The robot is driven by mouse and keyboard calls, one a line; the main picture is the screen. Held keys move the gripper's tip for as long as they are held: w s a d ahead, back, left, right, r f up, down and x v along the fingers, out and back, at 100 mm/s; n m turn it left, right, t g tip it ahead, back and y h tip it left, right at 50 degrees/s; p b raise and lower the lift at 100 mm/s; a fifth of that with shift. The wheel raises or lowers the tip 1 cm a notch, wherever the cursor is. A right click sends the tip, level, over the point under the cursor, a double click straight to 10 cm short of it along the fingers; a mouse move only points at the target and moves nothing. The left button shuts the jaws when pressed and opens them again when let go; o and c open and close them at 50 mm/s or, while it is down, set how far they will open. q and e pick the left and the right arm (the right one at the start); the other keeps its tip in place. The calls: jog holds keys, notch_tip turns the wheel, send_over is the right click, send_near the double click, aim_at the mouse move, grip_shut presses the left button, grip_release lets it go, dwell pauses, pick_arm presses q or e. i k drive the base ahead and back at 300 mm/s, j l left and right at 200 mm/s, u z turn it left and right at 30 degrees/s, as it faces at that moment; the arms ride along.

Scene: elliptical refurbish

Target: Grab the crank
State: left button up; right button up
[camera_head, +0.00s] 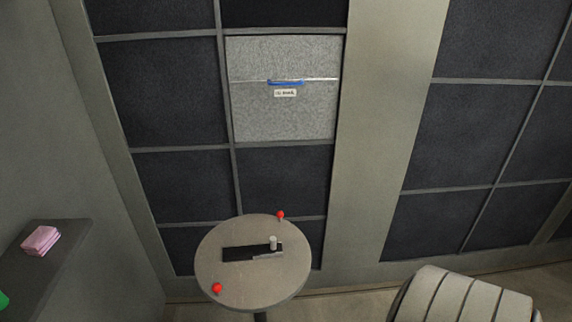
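A small round grey table (228,285) stands at lower centre, in front of the panelled wall. On its top lies a flat black bar (236,253) with a short pale upright knob (273,242) near its right end and a thin grey strip along its front edge. This looks like the crank, but it is too small to be sure. Two red balls sit at the table's rim, one at the back right (281,214) and one at the front left (217,288). Neither of my grippers shows in the head view.
A grey wall panel (283,117) with a blue strip and a small label is above the table. A dark shelf (70,250) at left holds a pink folded item (40,240). A ribbed grey chair back (470,298) is at lower right.

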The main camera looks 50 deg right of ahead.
aim_at(273, 249)
jog(key=z, duration=1.2)
jog(key=k+j+z, duration=0.15)
jog(key=k+z, duration=0.6)
